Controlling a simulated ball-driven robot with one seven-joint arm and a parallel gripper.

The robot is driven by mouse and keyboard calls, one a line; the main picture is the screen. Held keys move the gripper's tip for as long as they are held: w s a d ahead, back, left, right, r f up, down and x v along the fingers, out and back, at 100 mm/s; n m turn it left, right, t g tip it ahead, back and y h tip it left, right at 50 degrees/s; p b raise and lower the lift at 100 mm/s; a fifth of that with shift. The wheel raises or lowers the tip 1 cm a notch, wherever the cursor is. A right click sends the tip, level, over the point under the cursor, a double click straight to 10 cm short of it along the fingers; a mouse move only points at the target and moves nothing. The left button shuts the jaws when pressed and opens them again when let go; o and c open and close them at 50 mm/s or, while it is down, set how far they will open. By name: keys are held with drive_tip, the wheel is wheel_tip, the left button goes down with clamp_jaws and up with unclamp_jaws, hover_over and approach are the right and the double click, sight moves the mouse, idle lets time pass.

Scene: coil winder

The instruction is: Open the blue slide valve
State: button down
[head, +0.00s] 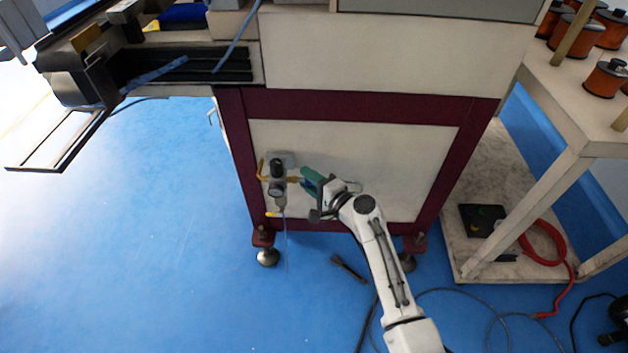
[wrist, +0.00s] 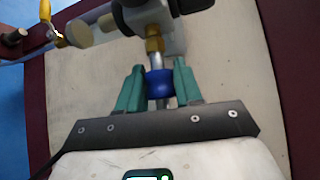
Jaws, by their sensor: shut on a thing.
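The blue slide valve (wrist: 160,84) is a small blue collar on a silver pipe stub below a brass fitting (wrist: 154,45) in the wrist view. My gripper (wrist: 160,88) has green fingers on both sides of the blue collar and is shut on it. In the head view my gripper (head: 306,182) reaches to the regulator assembly (head: 278,180) on the lower front panel of the machine. The blue collar is hidden behind the green fingers there.
The machine's pale panel (head: 390,160) sits in a dark red frame (head: 360,107). A shelf table (head: 575,110) with copper spools stands at the right, with a red hose (head: 545,250) on its lower shelf. Blue floor is open at the left. Cables lie at lower right.

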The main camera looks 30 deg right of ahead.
drive_tip(key=c, duration=0.8)
unclamp_jaws()
drive_tip(key=shift+w+a, duration=0.1)
drive_tip(key=shift+a, duration=0.1)
drive_tip(key=shift+d, duration=0.1)
drive_tip(key=p+v, duration=0.2)
drive_tip(key=v, duration=0.8)
drive_tip(key=shift+s, duration=0.4)
